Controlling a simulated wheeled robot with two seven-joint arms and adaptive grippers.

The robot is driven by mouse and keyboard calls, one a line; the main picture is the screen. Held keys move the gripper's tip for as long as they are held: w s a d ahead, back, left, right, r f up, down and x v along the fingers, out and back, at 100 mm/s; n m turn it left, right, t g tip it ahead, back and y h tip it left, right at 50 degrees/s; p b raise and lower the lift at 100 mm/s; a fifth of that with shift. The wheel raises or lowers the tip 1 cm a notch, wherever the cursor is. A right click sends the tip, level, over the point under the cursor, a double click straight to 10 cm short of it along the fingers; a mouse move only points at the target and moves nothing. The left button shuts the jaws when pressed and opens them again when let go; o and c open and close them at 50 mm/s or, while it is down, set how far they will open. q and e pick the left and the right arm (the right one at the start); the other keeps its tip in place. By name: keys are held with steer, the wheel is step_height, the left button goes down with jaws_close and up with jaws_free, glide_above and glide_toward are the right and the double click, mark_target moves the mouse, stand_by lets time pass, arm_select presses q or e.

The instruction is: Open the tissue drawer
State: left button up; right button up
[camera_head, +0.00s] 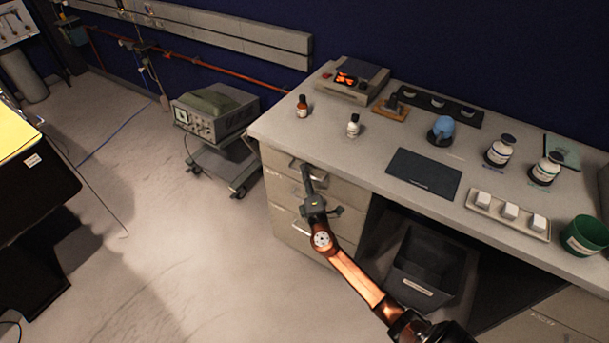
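A stack of pale drawers (283,191) stands under the left end of the bench, and all its drawers look closed. The top drawer (345,192) has a dark handle (294,166). Which one is the tissue drawer I cannot tell; no label is readable. My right gripper (308,178) reaches from the lower right to the front of the top drawer, its tip beside or at the handle. Contact with the handle and the finger gap are too small to make out. My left gripper is not in view.
The bench top (330,149) carries bottles, a dark mat (424,172), a tray of white blocks (508,213) and a green cup (585,236). A dark bin (425,265) stands under the bench. A wheeled cart (222,157) stands left. The floor before the drawers is clear.

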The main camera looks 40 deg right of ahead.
jaws_close()
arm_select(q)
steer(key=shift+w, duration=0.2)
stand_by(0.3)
